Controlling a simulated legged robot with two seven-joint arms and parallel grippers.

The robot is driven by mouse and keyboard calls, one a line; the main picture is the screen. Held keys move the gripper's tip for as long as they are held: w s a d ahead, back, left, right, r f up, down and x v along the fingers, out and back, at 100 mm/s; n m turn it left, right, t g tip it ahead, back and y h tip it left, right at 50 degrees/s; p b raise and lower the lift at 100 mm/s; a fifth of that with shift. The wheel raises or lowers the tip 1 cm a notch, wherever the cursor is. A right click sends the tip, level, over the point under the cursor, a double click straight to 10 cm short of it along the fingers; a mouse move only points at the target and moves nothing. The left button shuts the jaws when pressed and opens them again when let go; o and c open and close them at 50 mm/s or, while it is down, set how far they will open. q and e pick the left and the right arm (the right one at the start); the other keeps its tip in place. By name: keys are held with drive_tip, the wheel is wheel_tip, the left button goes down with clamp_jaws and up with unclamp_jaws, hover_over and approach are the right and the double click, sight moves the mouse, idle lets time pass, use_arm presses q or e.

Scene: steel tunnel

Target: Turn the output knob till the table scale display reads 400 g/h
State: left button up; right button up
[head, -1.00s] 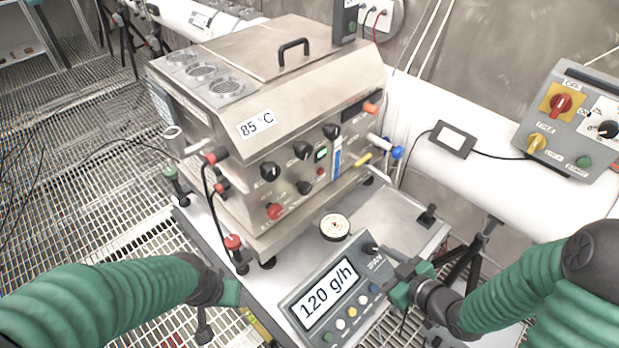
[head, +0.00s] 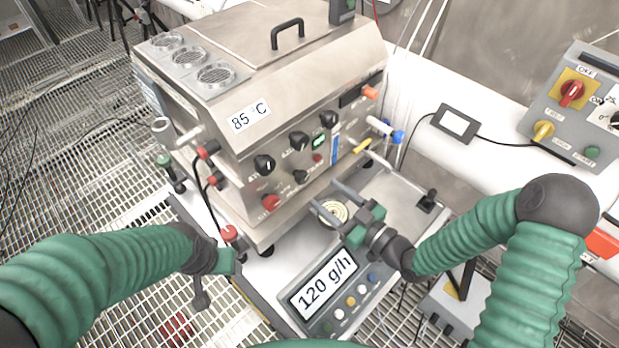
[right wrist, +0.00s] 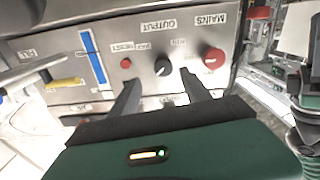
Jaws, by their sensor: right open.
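The output knob (head: 300,177) is a small black knob in the lower row of the steel machine's front panel. It also shows in the right wrist view (right wrist: 162,66), under an upside-down OUTPUT label. My right gripper (head: 325,197) is open, its two fingers pointing at the panel. In the right wrist view its fingers (right wrist: 163,92) stand either side of the knob's line, apart from it. The table scale display (head: 326,281) reads 120 g/h. My left gripper (head: 226,262) is low at the left, by the bench edge; its jaws do not show clearly.
A red MAINS knob (right wrist: 213,59) and a small red button (right wrist: 126,63) flank the output knob. A grey switch box (head: 571,118) stands at right.

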sight(305, 180)
drive_tip(key=x, duration=0.7)
drive_tip(key=shift+s+a+p, duration=0.2)
drive_tip(key=shift+a+p, duration=0.15)
drive_tip(key=shift+w+a, duration=0.1)
drive_tip(key=shift+a, duration=0.2)
drive_tip(key=shift+d, duration=0.35)
drive_tip(key=shift+c, duration=0.5)
drive_tip(key=shift+d, duration=0.25)
drive_tip(key=c, duration=0.5)
drive_tip(key=shift+a, duration=0.2)
clamp_jaws()
